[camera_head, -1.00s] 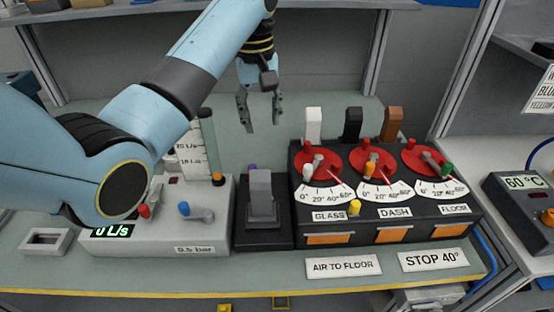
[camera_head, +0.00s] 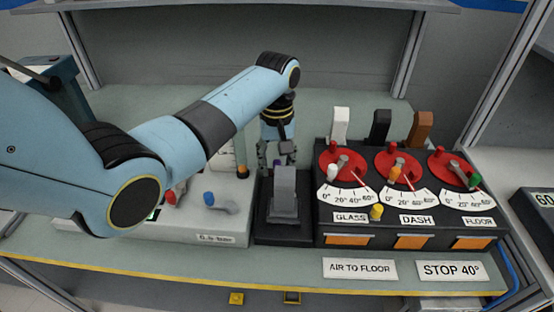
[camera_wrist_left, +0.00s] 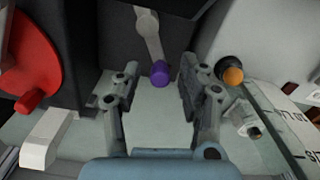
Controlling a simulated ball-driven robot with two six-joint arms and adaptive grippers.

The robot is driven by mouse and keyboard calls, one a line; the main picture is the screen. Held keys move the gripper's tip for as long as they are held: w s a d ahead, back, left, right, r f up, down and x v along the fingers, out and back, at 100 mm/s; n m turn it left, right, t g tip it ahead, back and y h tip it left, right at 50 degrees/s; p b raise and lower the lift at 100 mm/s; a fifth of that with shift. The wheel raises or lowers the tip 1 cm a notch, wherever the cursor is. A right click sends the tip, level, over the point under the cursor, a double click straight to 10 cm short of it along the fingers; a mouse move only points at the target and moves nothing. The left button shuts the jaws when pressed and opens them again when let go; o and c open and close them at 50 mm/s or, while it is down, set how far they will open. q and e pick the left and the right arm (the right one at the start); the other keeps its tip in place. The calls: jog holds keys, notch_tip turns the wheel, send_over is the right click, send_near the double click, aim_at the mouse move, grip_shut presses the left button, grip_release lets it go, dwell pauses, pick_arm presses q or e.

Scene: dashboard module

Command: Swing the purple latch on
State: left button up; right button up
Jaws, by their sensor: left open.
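The purple latch shows in the left wrist view as a purple knob (camera_wrist_left: 160,73) on the end of a short light-grey lever (camera_wrist_left: 148,32), on the back of a dark box. My left gripper (camera_wrist_left: 158,88) is open, with a finger on either side of the knob at its tips. No contact is clear. In the head view my left gripper (camera_head: 277,156) points down behind the black box with the grey upright block (camera_head: 284,192). The latch is mostly hidden there. My right gripper is not in view.
A black panel with red dials (camera_head: 342,162) and white, black and brown levers stands to the right. A grey box with a blue-tipped handle (camera_head: 222,204) stands to the left. In the left wrist view an orange-tipped knob (camera_wrist_left: 232,75) is close beside one finger.

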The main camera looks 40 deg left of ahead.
pick_arm(q)
grip_shut()
dwell(0.3)
jog(key=shift+w+d+r+m+p, duration=0.1)
jog(key=shift+w+d+m+p, duration=0.1)
jog(key=shift+m+p, duration=0.4)
jog(key=shift+w+d+m+p, duration=0.1)
jog(key=shift+w+m+p, duration=0.1)
jog(key=shift+m+p, duration=0.35)
jog(key=shift+w+d+m+p, duration=0.25)
jog(key=shift+m+p, duration=0.05)
jog(key=shift+m, duration=0.6)
jog(key=shift+w+d+m+p, duration=0.2)
jog(key=shift+d+m+p, duration=0.1)
jog(key=shift+m, duration=0.55)
grip_release()
